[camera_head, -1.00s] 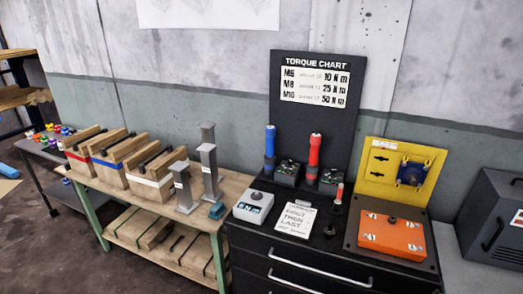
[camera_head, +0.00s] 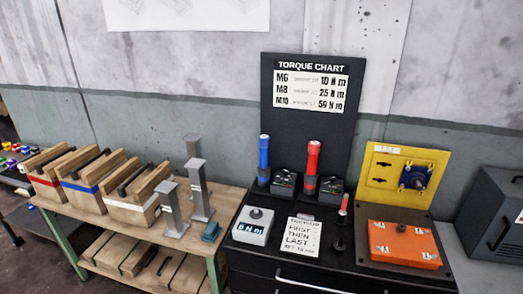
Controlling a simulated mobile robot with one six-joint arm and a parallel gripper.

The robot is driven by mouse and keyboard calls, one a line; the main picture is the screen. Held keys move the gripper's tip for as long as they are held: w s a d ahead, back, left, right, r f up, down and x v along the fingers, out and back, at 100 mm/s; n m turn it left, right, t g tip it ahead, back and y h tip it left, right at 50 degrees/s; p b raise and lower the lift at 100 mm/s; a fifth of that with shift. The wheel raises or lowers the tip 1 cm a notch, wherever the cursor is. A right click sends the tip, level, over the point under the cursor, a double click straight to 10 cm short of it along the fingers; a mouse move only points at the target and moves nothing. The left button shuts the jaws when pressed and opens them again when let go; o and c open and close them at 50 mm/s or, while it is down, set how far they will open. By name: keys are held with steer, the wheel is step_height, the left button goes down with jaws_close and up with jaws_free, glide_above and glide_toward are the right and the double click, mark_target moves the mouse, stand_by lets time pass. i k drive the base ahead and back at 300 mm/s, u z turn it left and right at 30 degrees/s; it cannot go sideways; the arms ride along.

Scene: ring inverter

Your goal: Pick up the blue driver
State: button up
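The blue driver (camera_head: 264,158) stands upright at the back left of the black cabinet top, in front of the torque chart board (camera_head: 309,84). A small dark holder or box (camera_head: 286,184) is beside its base. A red driver (camera_head: 312,166) stands upright to its right, with a similar dark box by it. My gripper is not in view.
A grey box with a knob and display (camera_head: 253,225) and a white note (camera_head: 301,236) lie in front of the drivers. An orange box (camera_head: 403,244) and a yellow panel (camera_head: 404,174) stand right. Wooden crates (camera_head: 132,202) and grey posts (camera_head: 198,190) fill the left bench.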

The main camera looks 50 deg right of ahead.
mark_target(264, 139)
steer(key=z, duration=0.05)
steer(key=i, duration=1.2)
steer(key=u, duration=0.25)
